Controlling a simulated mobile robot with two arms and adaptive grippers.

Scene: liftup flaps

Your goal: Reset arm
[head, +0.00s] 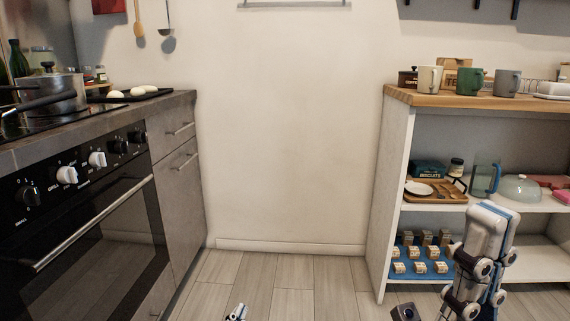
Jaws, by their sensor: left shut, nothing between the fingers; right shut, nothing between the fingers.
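My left gripper (237,312) shows only as white and blue fingertips at the bottom edge, left of centre, in front of the floor. The rest of it is out of view. My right gripper (494,214) is at the lower right, pointing up, with its white and blue fingers together and nothing held. It appears in front of the shelf unit and hides part of its lower shelves. How far it is from the shelves I cannot tell.
A counter with an oven (95,245) and a pot (50,92) stands at left. At right, a shelf unit (395,190) holds mugs, a tray, a glass jug (487,178) and several small jars. Clear floor (300,300) and bare wall lie between them.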

